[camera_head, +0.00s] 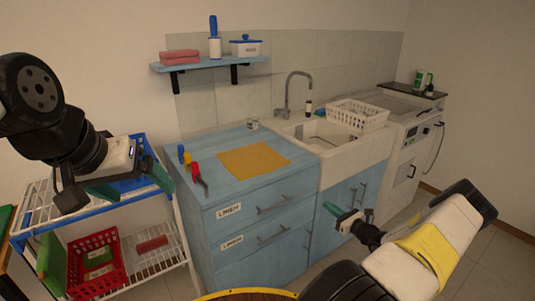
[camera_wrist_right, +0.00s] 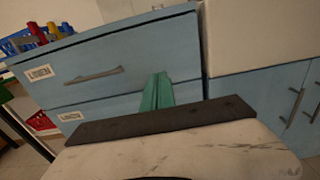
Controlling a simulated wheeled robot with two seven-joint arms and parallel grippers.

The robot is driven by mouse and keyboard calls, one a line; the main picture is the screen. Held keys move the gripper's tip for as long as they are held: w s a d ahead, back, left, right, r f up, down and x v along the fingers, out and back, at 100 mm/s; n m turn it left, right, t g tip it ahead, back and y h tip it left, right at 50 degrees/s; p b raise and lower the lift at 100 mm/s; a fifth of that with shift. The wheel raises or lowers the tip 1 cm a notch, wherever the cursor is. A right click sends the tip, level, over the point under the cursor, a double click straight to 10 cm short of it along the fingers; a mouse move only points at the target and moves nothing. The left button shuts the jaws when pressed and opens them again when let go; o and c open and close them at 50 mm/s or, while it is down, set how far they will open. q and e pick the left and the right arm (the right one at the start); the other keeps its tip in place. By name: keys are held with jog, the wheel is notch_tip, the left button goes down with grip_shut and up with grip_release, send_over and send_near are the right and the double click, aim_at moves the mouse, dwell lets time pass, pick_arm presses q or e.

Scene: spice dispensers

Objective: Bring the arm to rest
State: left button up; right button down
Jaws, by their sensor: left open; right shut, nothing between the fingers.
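My right arm comes in from the lower right in the head view. Its gripper (camera_head: 347,220) has green fingers and is in the air in front of the blue cabinet doors. In the right wrist view the green fingers (camera_wrist_right: 157,92) are together with nothing between them, in front of the blue drawers. My left arm comes in from the left, and its gripper (camera_head: 104,190) is over the white rack. Its green fingers are partly hidden by the wrist, and it shows nothing held.
A blue counter (camera_head: 222,190) carries an orange mat (camera_head: 253,160) and small red, yellow and blue dispensers (camera_head: 188,166). A sink (camera_head: 335,138) with a white basket (camera_head: 357,114) stands right of it. A white rack (camera_head: 150,262) holds a red crate (camera_head: 97,262). Floor shows at right.

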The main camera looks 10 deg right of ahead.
jog(key=a+r+n+g+y, duration=0.5)
jog(key=a+r+n+g, duration=0.2)
jog(key=a+r+n, duration=0.5)
jog(key=s+a+r+n+g+h, duration=0.2)
jog(key=s+a+r+n+g, duration=0.45)
jog(key=a+r, duration=0.55)
jog(key=s+a+r+n+t+h, duration=0.1)
jog(key=s+r+n+h, duration=0.3)
jog(key=s, duration=0.8)
jog(key=s+a+r+n+t+h, duration=0.2)
jog(key=s+r+n+h, duration=0.1)
jog(key=s+r+n, duration=0.6)
jog(key=shift+s+r+h, duration=0.4)
jog(key=shift+s+r, duration=0.95)
jog(key=shift+s, duration=0.25)
jog(key=shift+n, duration=0.25)
